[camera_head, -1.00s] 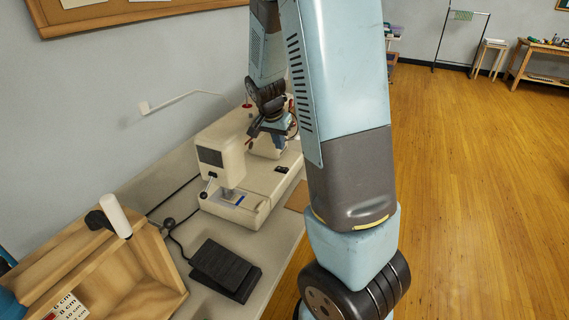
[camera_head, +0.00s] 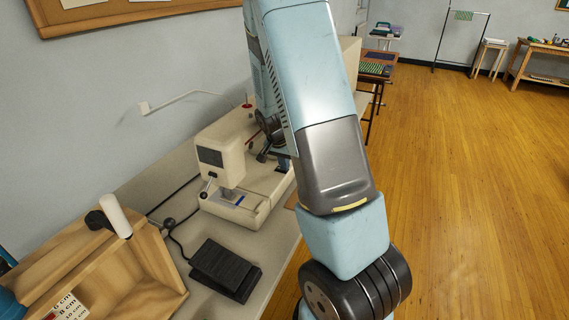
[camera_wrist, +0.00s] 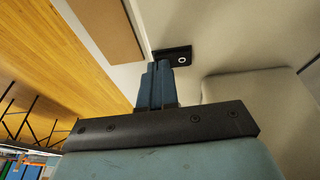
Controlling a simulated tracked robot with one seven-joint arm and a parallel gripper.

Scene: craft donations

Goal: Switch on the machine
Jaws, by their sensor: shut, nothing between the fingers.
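The machine is a cream sewing machine (camera_head: 222,152) on the table against the wall, with its needle end toward me. In the wrist view, a black switch (camera_wrist: 184,52) with a white ring mark sits on the pale surface of the machine (camera_wrist: 262,112). My gripper (camera_wrist: 164,64) is shut and empty, its blue fingers pointing at the switch. The fingertips overlap the switch's near-left part; I cannot tell whether they touch it. In the head view my gripper (camera_head: 283,163) is low over the machine's right side, and the switch is hidden there behind it.
A black foot pedal (camera_head: 225,268) lies on the table (camera_head: 188,230) in front of the machine, with a cable. A wooden box (camera_head: 125,275) stands at lower left. A thin wall arm (camera_head: 185,97) reaches over the back. The floor (camera_head: 465,190) at right is clear.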

